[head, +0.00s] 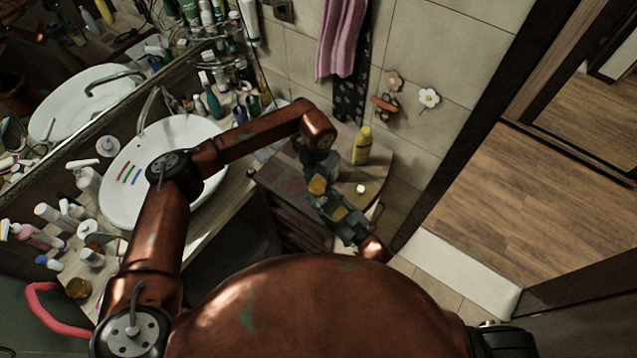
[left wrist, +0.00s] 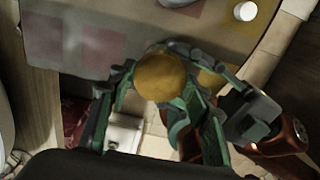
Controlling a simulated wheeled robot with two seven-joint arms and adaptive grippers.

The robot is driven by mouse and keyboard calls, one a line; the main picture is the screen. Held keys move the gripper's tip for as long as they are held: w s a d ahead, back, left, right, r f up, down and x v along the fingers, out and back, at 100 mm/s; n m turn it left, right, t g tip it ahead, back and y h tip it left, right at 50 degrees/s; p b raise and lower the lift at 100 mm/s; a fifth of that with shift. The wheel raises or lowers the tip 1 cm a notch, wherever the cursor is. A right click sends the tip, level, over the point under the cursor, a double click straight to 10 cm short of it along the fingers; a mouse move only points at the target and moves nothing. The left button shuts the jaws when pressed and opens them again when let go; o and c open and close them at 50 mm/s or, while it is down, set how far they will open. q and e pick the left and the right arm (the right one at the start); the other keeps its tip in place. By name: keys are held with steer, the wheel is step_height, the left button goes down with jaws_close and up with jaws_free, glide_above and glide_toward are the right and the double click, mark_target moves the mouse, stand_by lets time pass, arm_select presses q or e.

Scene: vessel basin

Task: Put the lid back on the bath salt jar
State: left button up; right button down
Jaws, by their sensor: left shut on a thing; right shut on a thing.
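My left gripper (head: 318,187) is over the front of the small cabinet and is shut on a round mustard-yellow piece, which looks like the lid (left wrist: 160,77). The piece sits between its green fingers in the left wrist view. My right gripper (head: 345,222) comes in from the lower right, close beside the left one. It is shut on a second yellowish thing (left wrist: 211,78), probably the jar, mostly hidden by fingers. The two yellow pieces look very close in the left wrist view; I cannot tell whether they touch.
The cabinet top (left wrist: 60,30) has coloured squares. A yellow bottle (head: 362,147) and a small white round item (head: 360,189) stand on it. The sink (head: 140,165) and crowded counter lie left. Pink towel (head: 341,35) hangs behind. Open floor (head: 520,200) is right.

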arm_select(q)
steer(key=c, duration=0.4)
steer(key=o, duration=1.4)
step_height(320, 180, up, 12)
steer(key=shift+r, duration=0.1)
arm_select(e)
steer(key=c, duration=1)
jaws_free()
